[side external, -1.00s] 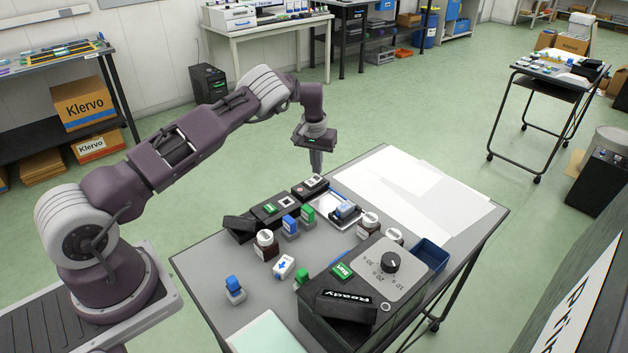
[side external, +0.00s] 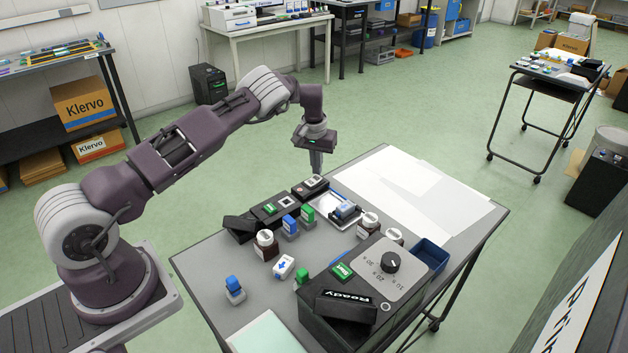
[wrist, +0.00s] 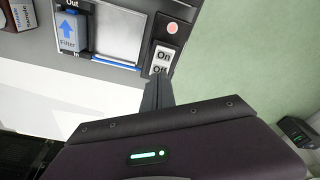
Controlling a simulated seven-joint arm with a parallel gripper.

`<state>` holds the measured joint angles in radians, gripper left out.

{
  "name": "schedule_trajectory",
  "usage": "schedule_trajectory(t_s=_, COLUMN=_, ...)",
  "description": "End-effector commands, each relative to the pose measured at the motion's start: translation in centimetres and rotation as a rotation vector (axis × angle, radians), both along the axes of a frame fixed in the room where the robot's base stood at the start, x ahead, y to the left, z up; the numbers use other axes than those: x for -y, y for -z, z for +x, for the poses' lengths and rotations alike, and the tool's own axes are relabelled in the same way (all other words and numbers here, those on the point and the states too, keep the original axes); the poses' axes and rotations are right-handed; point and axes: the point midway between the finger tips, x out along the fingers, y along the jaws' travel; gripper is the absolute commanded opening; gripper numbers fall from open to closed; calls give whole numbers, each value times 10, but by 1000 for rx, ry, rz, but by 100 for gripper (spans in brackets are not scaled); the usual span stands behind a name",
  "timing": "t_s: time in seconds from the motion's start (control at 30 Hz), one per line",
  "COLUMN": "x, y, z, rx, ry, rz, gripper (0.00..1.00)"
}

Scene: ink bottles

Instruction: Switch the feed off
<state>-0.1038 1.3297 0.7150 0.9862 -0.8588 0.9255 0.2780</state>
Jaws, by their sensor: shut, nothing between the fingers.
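The feed switch (wrist: 161,63) is a white rocker marked On and Off, set in a small black box (wrist: 180,30). The box also bears a round red lamp (wrist: 172,28). In the side view the black box (side external: 311,187) sits at the table's far edge. My gripper (wrist: 158,82) is shut and empty, pointing down. Its fingertips are at the Off end of the rocker and partly cover that word. I cannot tell whether they touch it, or which way the rocker is tipped.
A tray (wrist: 112,40) and a blue block marked Filter (wrist: 69,32) stand beside the box. In the side view, bottles (side external: 266,244), stamps and a black box with a dial (side external: 389,262) crowd the table. White sheets (side external: 420,190) lie on the right.

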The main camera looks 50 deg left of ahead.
Motion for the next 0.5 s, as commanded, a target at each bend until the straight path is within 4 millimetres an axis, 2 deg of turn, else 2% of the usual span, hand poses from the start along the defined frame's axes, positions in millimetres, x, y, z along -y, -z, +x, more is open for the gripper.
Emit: schedule_trajectory(t_s=0.5, x=0, y=8, z=0, rx=0, ry=0, rz=0, gripper=0)
